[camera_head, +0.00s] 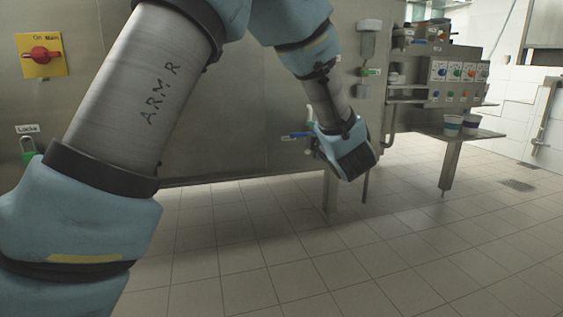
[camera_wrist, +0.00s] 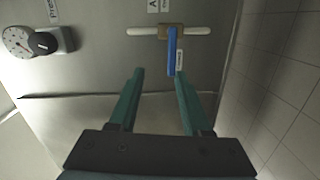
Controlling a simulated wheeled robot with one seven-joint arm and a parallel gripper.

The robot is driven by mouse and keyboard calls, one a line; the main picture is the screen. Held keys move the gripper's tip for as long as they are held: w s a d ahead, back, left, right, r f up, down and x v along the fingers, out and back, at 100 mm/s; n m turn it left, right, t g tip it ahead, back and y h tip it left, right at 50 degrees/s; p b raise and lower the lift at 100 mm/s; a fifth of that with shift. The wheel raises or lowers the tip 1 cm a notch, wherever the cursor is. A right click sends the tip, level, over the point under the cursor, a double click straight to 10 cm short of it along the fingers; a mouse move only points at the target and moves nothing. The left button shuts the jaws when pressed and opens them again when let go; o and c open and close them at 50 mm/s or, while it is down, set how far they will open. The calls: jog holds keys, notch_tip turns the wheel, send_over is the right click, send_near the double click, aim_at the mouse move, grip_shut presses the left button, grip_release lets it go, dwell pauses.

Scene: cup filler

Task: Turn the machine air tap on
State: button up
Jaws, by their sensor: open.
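The air tap has a blue lever (camera_wrist: 171,55) on a brass body (camera_wrist: 172,30), set in a pale horizontal pipe (camera_wrist: 143,31) in the wrist view. The lever lies across the pipe, pointing down towards my gripper. In the head view the blue lever (camera_head: 297,134) shows on the steel panel, just left of my gripper (camera_head: 314,146). In the wrist view my gripper (camera_wrist: 159,74) is open and empty. The lever's free end is close to the right fingertip; I cannot tell if they touch.
A gauge (camera_wrist: 17,42) and black knob (camera_wrist: 43,43) sit left of the tap. A red switch on a yellow plate (camera_head: 41,55) and a green padlock (camera_head: 28,151) are far left. Cups (camera_head: 453,125) stand on a shelf at right. The tiled floor (camera_head: 420,240) is clear.

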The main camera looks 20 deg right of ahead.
aim_at(299, 136)
jog(key=w+f+b, duration=0.1)
jog(key=w, duration=0.2)
jog(key=w+n+b, duration=0.1)
jog(key=w+b, duration=0.1)
jog(key=w, duration=0.1)
jog(key=w+f+n+t+y+b, duration=0.1)
jog(key=w+b, duration=0.1)
jog(key=w, duration=0.1)
jog(key=shift+w+d+f, duration=0.15)
jog(key=shift+d+f, duration=0.2)
jog(key=shift+d, duration=0.05)
jog(key=shift+c, duration=0.4)
grip_shut()
dwell(0.9)
